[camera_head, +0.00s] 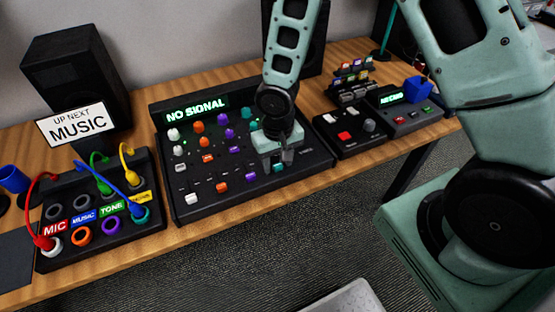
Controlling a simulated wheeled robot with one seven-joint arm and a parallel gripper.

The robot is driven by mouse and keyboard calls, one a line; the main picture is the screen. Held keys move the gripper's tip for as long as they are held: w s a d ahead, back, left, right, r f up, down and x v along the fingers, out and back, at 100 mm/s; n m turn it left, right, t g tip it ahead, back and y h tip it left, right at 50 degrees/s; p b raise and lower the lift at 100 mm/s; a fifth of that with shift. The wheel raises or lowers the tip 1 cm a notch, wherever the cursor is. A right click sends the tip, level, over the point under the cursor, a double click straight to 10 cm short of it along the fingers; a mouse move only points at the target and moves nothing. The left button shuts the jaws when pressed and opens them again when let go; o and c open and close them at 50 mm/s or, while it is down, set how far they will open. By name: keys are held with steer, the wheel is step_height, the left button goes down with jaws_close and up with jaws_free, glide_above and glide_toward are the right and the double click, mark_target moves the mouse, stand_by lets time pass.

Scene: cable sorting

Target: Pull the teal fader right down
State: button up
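The black mixer (210,212) has columns of white, orange, purple and teal controls. A teal cap (279,169), which looks like the teal fader, shows at the front end of the rightmost column. My gripper (279,160) points down over that column, with its fingertips right by the cap, slightly behind it. Whether the fingers touch the cap, and how far apart they are, I cannot tell. The gripper body hides most of the teal column. The white (191,199), orange (222,187) and purple (250,177) caps sit in a row to the left.
A patch box (85,255) with coloured cables and a "MUSIC" sign (77,124) stand to the left. A small black box with a red button (344,136) and a lit device (400,110) stand to the right. The desk's front edge (180,238) runs close before the mixer.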

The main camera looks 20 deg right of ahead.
step_height(320, 180, up, 17)
steer(key=p, duration=0.2)
steer(key=shift+r, duration=0.2)
stand_by(0.7)
steer(key=s+a+r+n, duration=0.3)
steer(key=s+n, duration=0.1)
steer(key=s, duration=0.5)
steer(key=s+a+r+n, duration=0.3)
steer(key=s, duration=0.6)
steer(key=shift+s+n+y, duration=0.3)
steer(key=shift+n, duration=0.1)
steer(key=shift+w, duration=0.15)
